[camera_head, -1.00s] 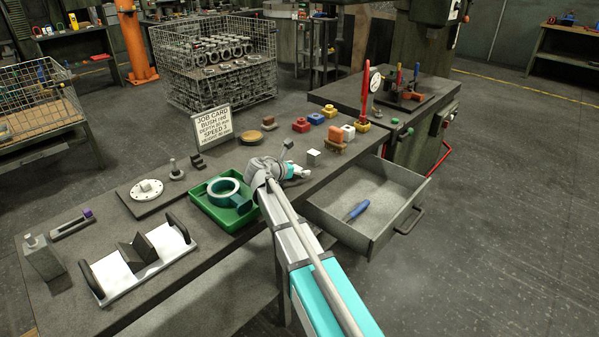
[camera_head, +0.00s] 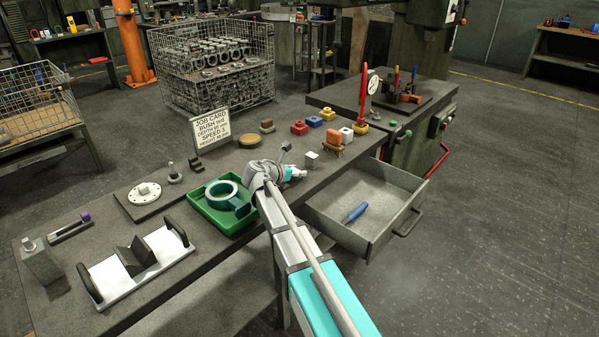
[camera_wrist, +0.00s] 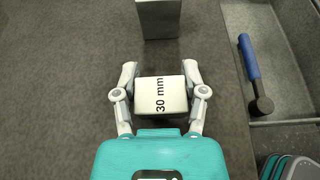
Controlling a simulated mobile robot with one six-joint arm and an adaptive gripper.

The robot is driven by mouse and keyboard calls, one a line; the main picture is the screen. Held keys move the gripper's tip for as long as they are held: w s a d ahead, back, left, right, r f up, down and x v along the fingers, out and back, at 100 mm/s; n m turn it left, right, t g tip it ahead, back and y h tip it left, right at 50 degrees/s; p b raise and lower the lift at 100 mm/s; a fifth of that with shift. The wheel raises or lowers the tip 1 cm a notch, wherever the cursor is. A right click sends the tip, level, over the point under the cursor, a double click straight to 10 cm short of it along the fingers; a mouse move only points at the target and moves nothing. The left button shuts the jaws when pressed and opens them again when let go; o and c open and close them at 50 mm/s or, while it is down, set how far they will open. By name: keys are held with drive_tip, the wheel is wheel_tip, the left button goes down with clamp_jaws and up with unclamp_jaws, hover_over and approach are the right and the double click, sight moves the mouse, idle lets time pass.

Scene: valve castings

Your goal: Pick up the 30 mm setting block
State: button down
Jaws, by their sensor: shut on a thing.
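The 30 mm setting block (camera_wrist: 160,96) is a pale block with "30 mm" printed on its upper face. In the wrist view it sits between the two fingers of my gripper (camera_wrist: 160,92), which is shut on it. In the head view my gripper (camera_head: 298,173) is low over the bench near its drawer-side edge, and my own wrist hides most of the block. I cannot tell whether the block is clear of the bench top.
A second metal block (camera_head: 312,159) stands just beyond my gripper; it also shows in the wrist view (camera_wrist: 157,20). The open drawer (camera_head: 375,205) holds a blue-handled tool (camera_head: 355,212). A green tray (camera_head: 222,222) with a ring is left of my arm.

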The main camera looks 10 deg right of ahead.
drive_tip(key=shift+r, duration=0.15)
wheel_tip(320, 180, up, 2)
drive_tip(key=shift+p, duration=1.1)
drive_tip(key=s+a+r+p, duration=0.5)
drive_tip(key=s+r+p, duration=0.5)
drive_tip(key=s, duration=0.3)
drive_tip(key=shift+r+p, duration=0.3)
drive_tip(key=shift+r, duration=0.05)
drive_tip(key=shift+a, duration=0.15)
